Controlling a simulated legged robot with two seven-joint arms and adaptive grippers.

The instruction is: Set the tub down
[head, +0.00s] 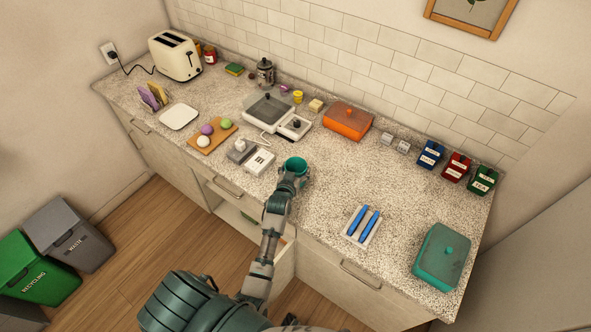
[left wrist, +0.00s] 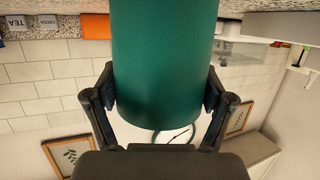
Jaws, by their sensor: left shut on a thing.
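The tub is a teal cylinder, open at the top, in my left gripper at the counter's front edge in the head view (head: 296,163). In the left wrist view, which is upside down, the tub (left wrist: 163,60) fills the middle between the two fingers. My left gripper (head: 291,178) is shut on its side, one finger pad on each side (left wrist: 162,95). The tub's base is hidden, so I cannot tell whether it touches the speckled counter (head: 330,185). My right gripper is not in view.
Left of the tub are a white block set (head: 259,161) and a board (head: 211,137) with round items. Behind are a white appliance (head: 270,108) and an orange dish (head: 347,120). A drawer (head: 240,222) stands open below.

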